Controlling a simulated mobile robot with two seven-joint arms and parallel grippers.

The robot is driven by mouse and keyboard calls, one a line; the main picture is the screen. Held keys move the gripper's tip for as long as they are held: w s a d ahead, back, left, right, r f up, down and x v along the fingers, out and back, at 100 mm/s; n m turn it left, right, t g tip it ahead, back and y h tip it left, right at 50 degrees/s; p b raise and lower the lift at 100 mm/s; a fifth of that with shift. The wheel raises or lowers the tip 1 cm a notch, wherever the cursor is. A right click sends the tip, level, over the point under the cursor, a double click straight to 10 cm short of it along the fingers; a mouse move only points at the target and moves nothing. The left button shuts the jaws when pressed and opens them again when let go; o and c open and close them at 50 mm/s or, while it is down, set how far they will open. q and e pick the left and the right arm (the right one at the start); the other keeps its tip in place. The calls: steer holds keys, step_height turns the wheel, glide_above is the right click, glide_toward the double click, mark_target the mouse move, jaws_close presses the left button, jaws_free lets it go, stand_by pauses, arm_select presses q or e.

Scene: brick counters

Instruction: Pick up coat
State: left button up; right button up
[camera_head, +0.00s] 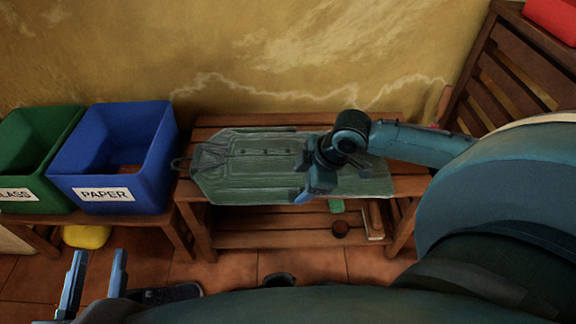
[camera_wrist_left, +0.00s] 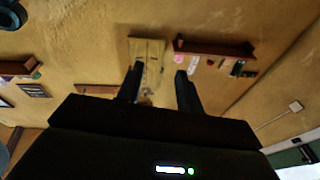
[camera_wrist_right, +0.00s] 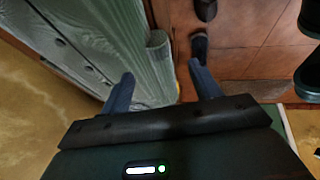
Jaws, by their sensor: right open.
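A grey-green buttoned coat (camera_head: 245,165) lies flat on a slatted wooden bench (camera_head: 215,121) against the wall. A dark loop, perhaps a hanger hook, shows at its left end. My right gripper (camera_head: 308,188) is over the right part of the coat, near its front edge, and hides some of it. In the right wrist view the coat (camera_wrist_right: 95,35) fills the left side. The right fingers (camera_wrist_right: 162,88) are apart, one by the coat and the other over the floor; contact is unclear. My left gripper (camera_head: 95,285) is open and empty at the lower left, away from the coat.
A blue PAPER bin (camera_head: 115,178) and a green GLASS bin (camera_head: 42,180) stand left of the bench. Dark shoes (camera_wrist_right: 199,45) lie on the floor. A slatted wooden piece (camera_head: 505,65) stands right.

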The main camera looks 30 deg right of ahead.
mark_target(290, 191)
steer(key=b+x, duration=0.1)
steer(key=x, duration=0.1)
steer(key=shift+w+f, duration=0.1)
steer(key=shift+f, duration=0.15)
steer(key=shift+b+x, duration=0.95)
steer(key=shift+x, duration=0.25)
steer(key=shift+b+x, duration=0.65)
steer(key=shift+x, duration=0.4)
steer(key=shift+w+f, duration=0.1)
steer(key=shift+w, duration=0.05)
steer(key=c, duration=1.4)
arm_select(q)
steer(key=r+h, duration=0.1)
steer(key=w+r+m+t+h, duration=0.1)
steer(key=r, duration=0.1)
steer(key=shift+m+t+h, duration=0.3)
arm_select(e)
jaws_close()
